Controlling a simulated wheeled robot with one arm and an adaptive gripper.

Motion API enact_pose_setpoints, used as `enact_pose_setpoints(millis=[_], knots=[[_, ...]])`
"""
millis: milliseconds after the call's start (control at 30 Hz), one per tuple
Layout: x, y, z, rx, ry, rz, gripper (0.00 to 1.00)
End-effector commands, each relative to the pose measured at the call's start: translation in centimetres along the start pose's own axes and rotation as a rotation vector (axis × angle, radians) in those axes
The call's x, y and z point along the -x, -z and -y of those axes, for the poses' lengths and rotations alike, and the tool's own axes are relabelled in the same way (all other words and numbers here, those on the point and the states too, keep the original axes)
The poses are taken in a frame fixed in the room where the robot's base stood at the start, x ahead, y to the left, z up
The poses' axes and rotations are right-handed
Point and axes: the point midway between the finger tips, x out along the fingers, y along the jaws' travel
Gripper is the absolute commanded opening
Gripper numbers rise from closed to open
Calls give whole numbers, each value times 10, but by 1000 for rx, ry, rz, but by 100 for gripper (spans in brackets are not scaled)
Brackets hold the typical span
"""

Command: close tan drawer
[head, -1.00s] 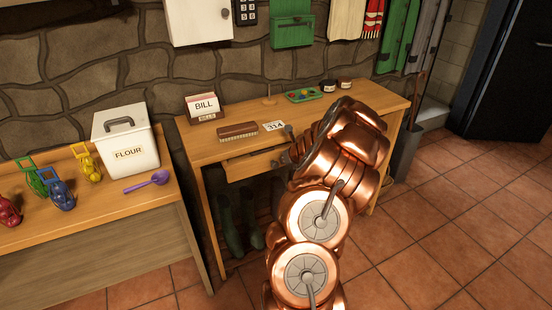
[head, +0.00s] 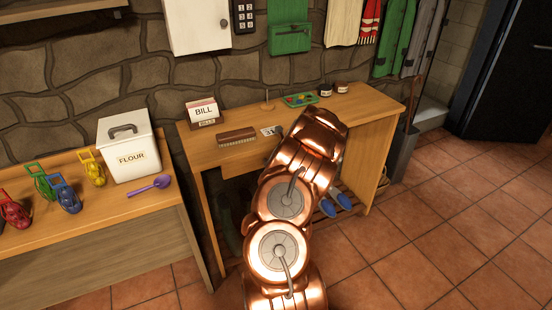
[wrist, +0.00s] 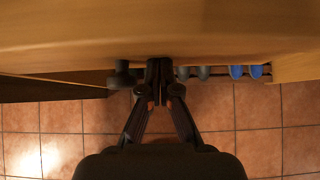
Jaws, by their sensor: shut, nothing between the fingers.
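The tan drawer belongs to the wooden desk (head: 215,150). In the head view my copper arm covers the middle of the desk front, so I cannot see how far the drawer stands out. In the wrist view my gripper (wrist: 160,70) is shut and empty, fingertips together at the lower edge of a tan wooden surface (wrist: 160,35). I cannot tell whether that surface is the drawer front or the desk top, nor whether the fingers touch it. My gripper is hidden in the head view.
A brush (head: 236,137), a bill box (head: 203,112), a green tray (head: 300,99) and two small jars stand on the desk. Blue slippers (head: 335,203) lie beneath it. A counter with a flour bin (head: 128,150) stands left. Tiled floor is clear at right.

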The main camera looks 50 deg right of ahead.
Motion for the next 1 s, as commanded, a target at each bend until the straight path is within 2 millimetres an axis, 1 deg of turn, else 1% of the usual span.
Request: enact_pose_setpoints(millis=[33,233,467,600,667,1000], knots=[[1,-7,0,4,4,10,0],[2,-9,-1,6,3,12,0],[12,2,-5,3,0,13,0],[23,16,-6,0,-1,9,0],[28,20,-6,-1,1,9,0],[72,20,-9,4,-3,6,0]])
